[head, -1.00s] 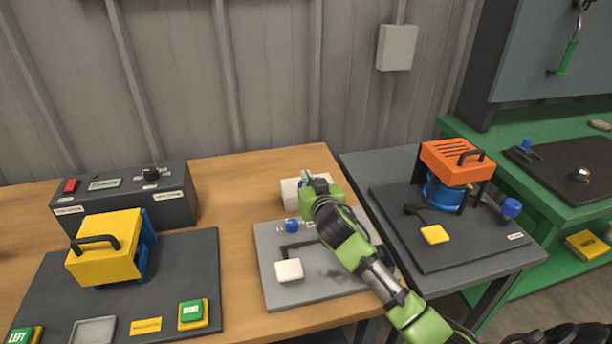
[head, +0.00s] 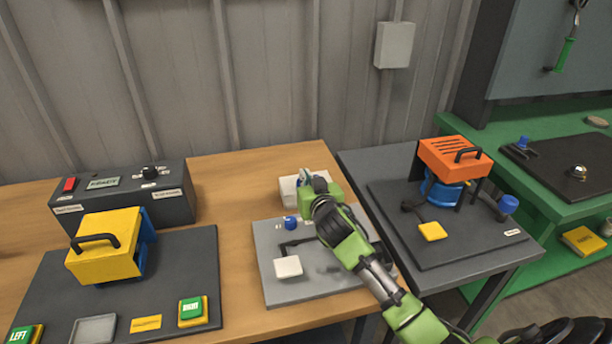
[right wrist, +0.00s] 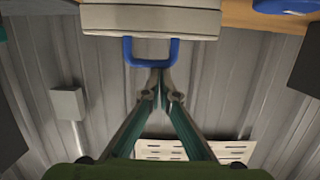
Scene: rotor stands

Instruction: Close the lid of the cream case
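The cream case (head: 288,189) stands at the back of the middle bench, partly hidden behind my right gripper in the head view. In the right wrist view, a cream body (right wrist: 150,20) with a blue U-shaped handle (right wrist: 150,63) fills the top edge. My right gripper (right wrist: 157,75) has its fingertips together, right at the handle's bar. I cannot tell whether they touch or grip it. In the head view, my right gripper (head: 306,184) is beside the case, at its right. The lid's angle cannot be made out. My left gripper is out of view.
A grey plate (head: 268,240) with a white pad (head: 288,267) and blue knob (head: 291,223) lies in front of the case. A yellow-covered unit (head: 105,255) stands left, an orange-topped unit (head: 455,155) right. A cream slotted panel (right wrist: 160,149) shows behind my fingers.

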